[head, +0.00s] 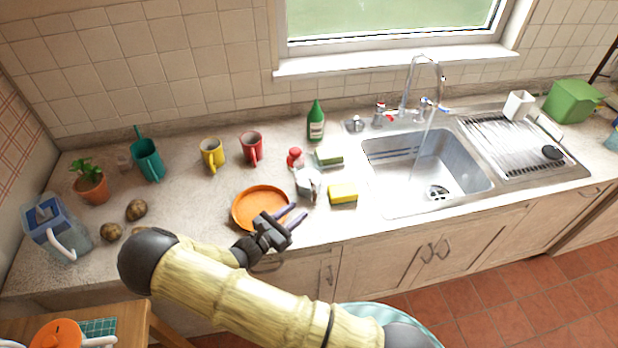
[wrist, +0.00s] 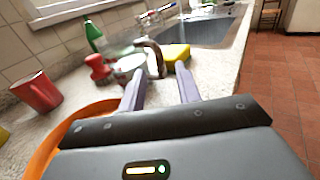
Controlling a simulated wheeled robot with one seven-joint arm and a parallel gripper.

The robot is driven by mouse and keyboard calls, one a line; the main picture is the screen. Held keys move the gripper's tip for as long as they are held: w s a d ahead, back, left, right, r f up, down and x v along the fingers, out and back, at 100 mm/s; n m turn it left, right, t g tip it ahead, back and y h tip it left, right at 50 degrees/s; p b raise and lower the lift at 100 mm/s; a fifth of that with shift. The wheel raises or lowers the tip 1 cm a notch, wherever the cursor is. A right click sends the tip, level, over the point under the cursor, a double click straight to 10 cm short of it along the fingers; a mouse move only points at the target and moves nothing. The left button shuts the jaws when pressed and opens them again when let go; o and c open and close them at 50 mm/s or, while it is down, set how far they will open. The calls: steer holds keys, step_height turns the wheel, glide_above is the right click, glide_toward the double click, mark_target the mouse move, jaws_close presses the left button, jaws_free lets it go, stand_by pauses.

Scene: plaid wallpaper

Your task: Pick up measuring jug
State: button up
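A small clear, greyish measuring jug (head: 306,186) stands on the counter near its front, between the orange dish and the yellow sponge. In the wrist view the jug (wrist: 129,66) is ahead of the fingers, with a dark curved handle on its right side. My gripper (head: 295,213) is just in front of the jug, low over the counter's front edge.
An orange dish (head: 262,206) lies left of the jug, partly under my gripper. A yellow sponge (head: 343,193) lies close right, before the sink (head: 425,165). Red (head: 251,147) and yellow mugs (head: 212,153) stand farther left.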

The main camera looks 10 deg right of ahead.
mark_target(315, 204)
steer(key=p+x, duration=0.1)
steer(key=x, duration=0.2)
steer(key=shift+r, duration=0.1)
steer(key=shift+w+d, duration=0.2)
steer(key=shift+d, duration=0.1)
steer(key=shift+f+p+x, duration=0.2)
steer(key=shift+p+x, duration=0.3)
steer(key=shift+x, duration=0.4)
steer(key=shift+f+p+x, duration=0.15)
steer(key=shift+p+x, duration=0.35)
steer(key=shift+x, duration=0.35)
steer(key=shift+f+p+x, duration=0.2)
steer(key=shift+p+x, duration=0.3)
steer(key=shift+x, duration=0.4)
steer(key=shift+w+a, duration=0.1)
steer(key=shift+w, duration=0.05)
jaws_close()
